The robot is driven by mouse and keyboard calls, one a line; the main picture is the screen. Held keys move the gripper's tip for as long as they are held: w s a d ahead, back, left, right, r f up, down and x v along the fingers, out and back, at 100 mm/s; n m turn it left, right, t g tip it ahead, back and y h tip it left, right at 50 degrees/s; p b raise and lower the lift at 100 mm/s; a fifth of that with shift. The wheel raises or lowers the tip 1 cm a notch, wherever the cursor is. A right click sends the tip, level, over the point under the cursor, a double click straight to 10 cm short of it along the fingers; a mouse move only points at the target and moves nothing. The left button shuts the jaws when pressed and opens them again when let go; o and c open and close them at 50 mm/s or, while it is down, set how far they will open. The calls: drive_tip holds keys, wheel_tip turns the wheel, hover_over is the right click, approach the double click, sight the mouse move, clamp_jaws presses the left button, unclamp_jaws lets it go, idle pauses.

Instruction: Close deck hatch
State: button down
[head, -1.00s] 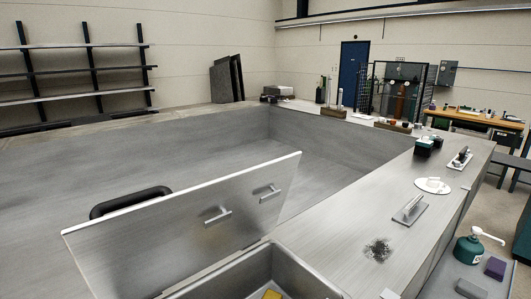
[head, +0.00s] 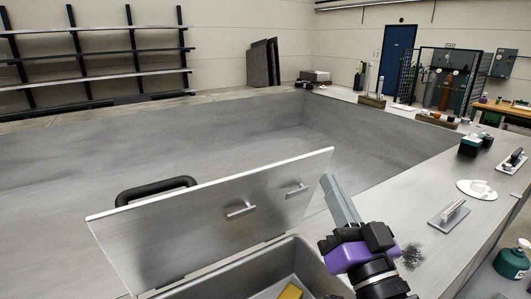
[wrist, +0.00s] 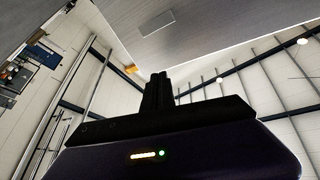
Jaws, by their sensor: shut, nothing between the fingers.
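The deck hatch lid (head: 190,236) is a flat grey metal panel in the head view. It stands open, tilted up from the edge of the open hatch box (head: 240,281). Two small bar handles sit on its facing side, and a black loop handle (head: 157,189) shows behind it. A yellow block (head: 290,292) lies in the box. My gripper (head: 327,182) is shut and empty, pointing up just right of the lid's right end, with a small gap in the picture. Its closed fingers (wrist: 158,80) show in the wrist view.
The metal deck to the right holds a dark debris patch (head: 412,256), a trowel-like tool (head: 449,214), a white disc (head: 477,190) and a dark green box (head: 470,144). A green bottle (head: 512,263) stands at lower right. A wide recessed deck area behind the lid is empty.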

drive_tip(key=w+a+r+n+g+y, duration=0.3)
drive_tip(key=a+r+g, duration=0.2)
drive_tip(key=a+r, duration=0.15)
drive_tip(key=w+a+r+n+g+y, duration=0.3)
drive_tip(key=a+r+n+g, duration=0.15)
drive_tip(key=a, duration=0.35)
drive_tip(key=s+d+r+g+h+p, duration=0.1)
drive_tip(key=s+d+r+g+h, duration=0.3)
drive_tip(key=s+g+h, duration=0.3)
drive_tip(key=shift+t+h, duration=0.65)
drive_tip(key=shift+h, duration=0.05)
drive_tip(key=f+p, duration=0.1)
drive_tip(key=f, duration=0.1)
drive_tip(key=w+a+f+p, duration=0.1)
drive_tip(key=f, duration=0.2)
drive_tip(key=w+f+p, duration=0.1)
drive_tip(key=f, duration=0.2)
drive_tip(key=shift+w+a+f+p, duration=0.15)
drive_tip(key=shift+w+a+p, duration=0.1)
drive_tip(key=shift+p, duration=0.15)
drive_tip(key=shift+s+d+f, duration=0.2)
drive_tip(key=shift+s+d, duration=0.05)
drive_tip(key=shift+s, duration=0.1)
